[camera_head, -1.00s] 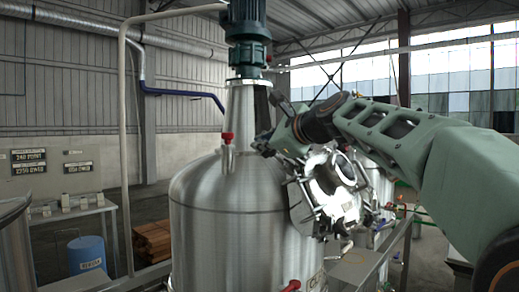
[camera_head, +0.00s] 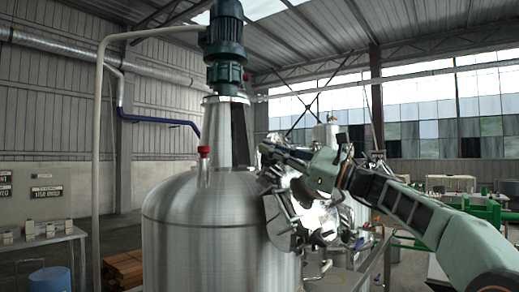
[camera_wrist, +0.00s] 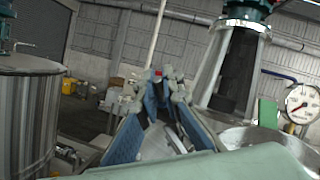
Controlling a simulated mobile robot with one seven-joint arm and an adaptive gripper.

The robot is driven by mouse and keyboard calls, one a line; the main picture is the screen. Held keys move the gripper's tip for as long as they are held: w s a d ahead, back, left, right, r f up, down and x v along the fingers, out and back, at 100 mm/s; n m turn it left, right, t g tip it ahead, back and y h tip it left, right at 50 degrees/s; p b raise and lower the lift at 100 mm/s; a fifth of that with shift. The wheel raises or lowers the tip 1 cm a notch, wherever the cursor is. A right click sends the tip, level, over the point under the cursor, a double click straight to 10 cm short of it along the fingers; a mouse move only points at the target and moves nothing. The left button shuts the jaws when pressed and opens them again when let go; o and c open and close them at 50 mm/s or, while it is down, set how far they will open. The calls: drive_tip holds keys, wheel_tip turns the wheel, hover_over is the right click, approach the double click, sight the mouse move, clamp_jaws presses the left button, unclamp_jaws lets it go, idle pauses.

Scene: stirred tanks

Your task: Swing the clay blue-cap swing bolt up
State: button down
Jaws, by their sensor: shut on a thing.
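The steel tank (camera_head: 205,230) stands left of centre in the head view. Its round manway (camera_head: 312,208), ringed with clamps and bolts, faces right. My gripper (camera_head: 268,150) is at the manway's upper left edge. In the wrist view my gripper (camera_wrist: 157,88) has its blue-sided fingers drawn together at the tips, shut on a small part there. I take this part for the clay blue-cap swing bolt; the fingers hide most of it, and its cap colour and tilt cannot be made out. A small red spot shows at the fingertips.
A dark green motor (camera_head: 224,40) tops the tank, and a red-capped fitting (camera_head: 204,165) stands on its dome. A pressure gauge (camera_wrist: 301,104) is at the right in the wrist view. Another tank (camera_wrist: 28,115) is at the left there. Green pipe frames (camera_head: 430,222) lie behind my arm.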

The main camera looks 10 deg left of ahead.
drive_tip(key=shift+g+y, duration=0.5)
drive_tip(key=d+p, duration=0.1)
drive_tip(key=w+d+f, duration=0.1)
drive_tip(key=w+d+p, duration=0.1)
drive_tip(key=shift+d+f+p, duration=0.25)
drive_tip(key=shift+p, duration=0.1)
drive_tip(key=shift+w+d+f, duration=0.2)
drive_tip(key=shift+d+f, duration=0.15)
drive_tip(key=shift+f, duration=0.05)
drive_tip(key=shift+w+d+f+p, duration=0.1)
drive_tip(key=shift+d+f+p, duration=0.1)
drive_tip(key=shift+p, duration=0.15)
idle(1.0)
idle(0.7)
drive_tip(key=c, duration=2.1)
unclamp_jaws()
drive_tip(key=shift+w+d, duration=0.1)
drive_tip(key=shift+d, duration=0.1)
drive_tip(key=shift+a, duration=0.15)
